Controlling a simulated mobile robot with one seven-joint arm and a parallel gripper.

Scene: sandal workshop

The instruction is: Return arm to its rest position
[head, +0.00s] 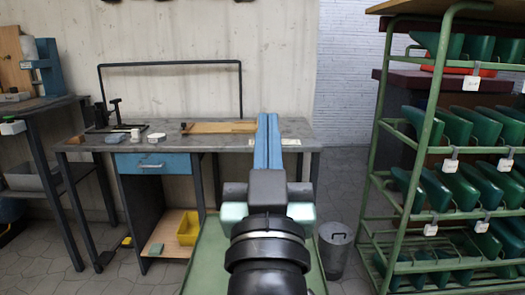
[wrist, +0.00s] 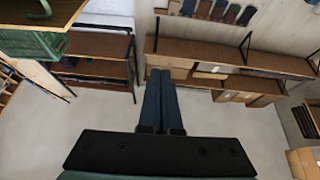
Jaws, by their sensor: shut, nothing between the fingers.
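My gripper (head: 268,120) is in the middle of the head view, its two long blue fingers together and pointing away from me. They overlap the right part of the grey workbench in the picture. In the wrist view my gripper (wrist: 161,75) also shows its dark fingers side by side with nothing between them. The wrist view looks over open floor toward wooden shelving at the far wall.
The workbench (head: 190,145) has a blue drawer (head: 152,163), small blocks and a wooden board (head: 220,128). A green rack (head: 428,115) of green sandal forms stands at the right. A metal bin (head: 334,250) and a yellow crate (head: 188,228) stand low. Bare floor (wrist: 225,130) shows in the wrist view.

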